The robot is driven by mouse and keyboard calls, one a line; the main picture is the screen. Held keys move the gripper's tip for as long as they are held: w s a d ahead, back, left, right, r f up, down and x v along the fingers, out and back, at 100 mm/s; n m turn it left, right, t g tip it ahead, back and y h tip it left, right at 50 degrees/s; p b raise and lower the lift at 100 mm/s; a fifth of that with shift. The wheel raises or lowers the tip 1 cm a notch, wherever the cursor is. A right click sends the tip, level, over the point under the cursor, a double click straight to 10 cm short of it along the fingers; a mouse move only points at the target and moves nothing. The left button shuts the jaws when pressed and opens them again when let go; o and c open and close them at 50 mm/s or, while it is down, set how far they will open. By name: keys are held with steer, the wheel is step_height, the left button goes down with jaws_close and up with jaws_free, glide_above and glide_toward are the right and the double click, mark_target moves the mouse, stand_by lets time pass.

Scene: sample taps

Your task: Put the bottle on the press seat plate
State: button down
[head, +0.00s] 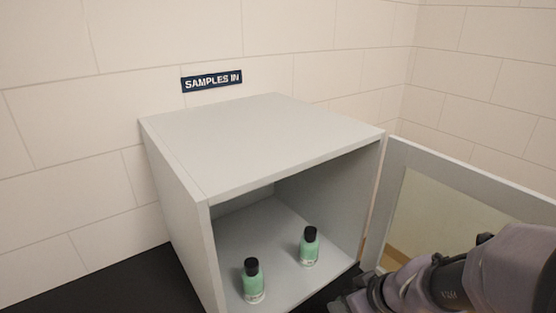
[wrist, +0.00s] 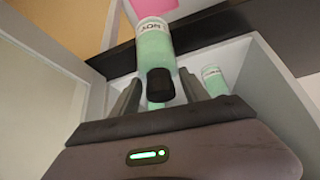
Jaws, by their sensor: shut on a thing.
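In the wrist view a mint-green bottle (wrist: 155,42) with a black cap lies between the fingers of my gripper (wrist: 160,84), its cap towards the camera. My gripper is shut on this bottle; the exact contact is partly hidden. In the head view my gripper is only partly seen at the bottom right edge, and no bottle shows in it there. Two more mint-green bottles with black caps, one left (head: 254,282) and one right (head: 309,247), stand upright on the cabinet floor. One cabinet bottle also shows in the wrist view (wrist: 214,81). I do not see the press seat plate clearly.
A pink patch (wrist: 152,7) shows beyond the held bottle.

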steer(key=w+m+h, duration=0.1)
steer(key=w+a+f+m+h, duration=0.1)
steer(key=w+m, duration=0.1)
steer(key=w+f+m+h, duration=0.1)
steer(key=w+m, duration=0.1)
steer(key=shift+w+a+t, duration=0.1)
steer(key=shift+a+t, duration=0.1)
steer(key=shift+t, duration=0.2)
stand_by(0.4)
